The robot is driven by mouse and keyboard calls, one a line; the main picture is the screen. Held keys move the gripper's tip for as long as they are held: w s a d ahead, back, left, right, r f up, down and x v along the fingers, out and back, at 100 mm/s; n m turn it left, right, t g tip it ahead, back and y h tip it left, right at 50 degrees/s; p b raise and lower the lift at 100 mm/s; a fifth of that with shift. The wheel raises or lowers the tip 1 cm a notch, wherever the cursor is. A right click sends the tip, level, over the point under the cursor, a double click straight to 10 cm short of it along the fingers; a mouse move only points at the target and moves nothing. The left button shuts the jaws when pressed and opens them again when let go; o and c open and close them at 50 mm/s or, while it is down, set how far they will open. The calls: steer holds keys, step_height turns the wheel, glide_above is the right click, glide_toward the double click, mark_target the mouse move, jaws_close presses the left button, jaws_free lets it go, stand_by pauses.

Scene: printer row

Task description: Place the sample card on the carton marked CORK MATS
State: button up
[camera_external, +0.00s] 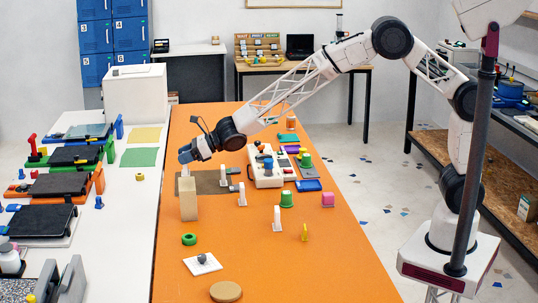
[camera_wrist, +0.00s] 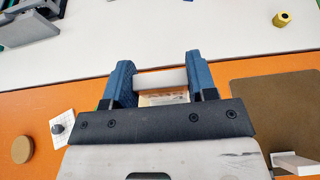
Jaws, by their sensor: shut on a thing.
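My gripper (camera_external: 186,163) has blue fingers and is shut on a white piece (camera_wrist: 160,79), which I take to be the sample card, seen nearly edge-on between the fingertips. A tall tan carton (camera_external: 188,203) stands upright on the orange table, just below my gripper. Part of the carton's top, with dark marking, also shows in the wrist view (camera_wrist: 163,98) between the fingers; I cannot read the marking. The white piece is over or close to the carton top. I cannot tell whether they touch.
Small white uprights (camera_external: 277,218) stand right of the carton. A green ring (camera_external: 189,239), a white tile with a grey knob (camera_external: 202,264) and a brown disc (camera_external: 226,291) lie in front. A dark brown mat (camera_wrist: 280,110) lies beside it. The table's front right is clear.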

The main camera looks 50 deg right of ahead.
mark_target(185, 165)
steer(key=shift+f, duration=0.1)
steer(key=shift+f, duration=1.65)
steer(key=shift+f, duration=0.15)
steer(key=o, duration=0.9)
steer(key=v, duration=1.2)
steer(key=shift+d, duration=0.15)
